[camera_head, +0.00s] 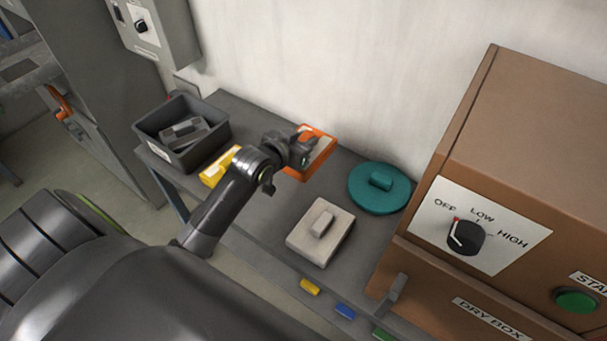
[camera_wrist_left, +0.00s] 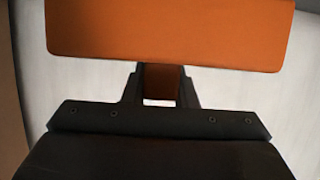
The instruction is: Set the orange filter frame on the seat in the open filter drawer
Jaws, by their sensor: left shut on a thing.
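The orange filter frame (camera_head: 322,158) is at the back of the grey bench, against the pale wall side. It has an orange rim and a light middle. My left gripper (camera_head: 303,150) is at its near left part and shut on it. In the left wrist view the orange filter frame (camera_wrist_left: 170,30) fills the top, and an orange part of it sits between the fingers of my left gripper (camera_wrist_left: 161,85). I cannot tell whether the frame touches the bench. My right gripper is not in view. No open filter drawer or seat can be made out.
A dark bin (camera_head: 222,132) with grey pieces, a yellow piece (camera_head: 213,172), a beige lidded block (camera_head: 321,245) and a teal round lid (camera_head: 366,198) stand on the bench. The brown dry box (camera_head: 541,120) with a dial (camera_head: 465,238) is at the right. A grey cabinet (camera_head: 90,80) stands left.

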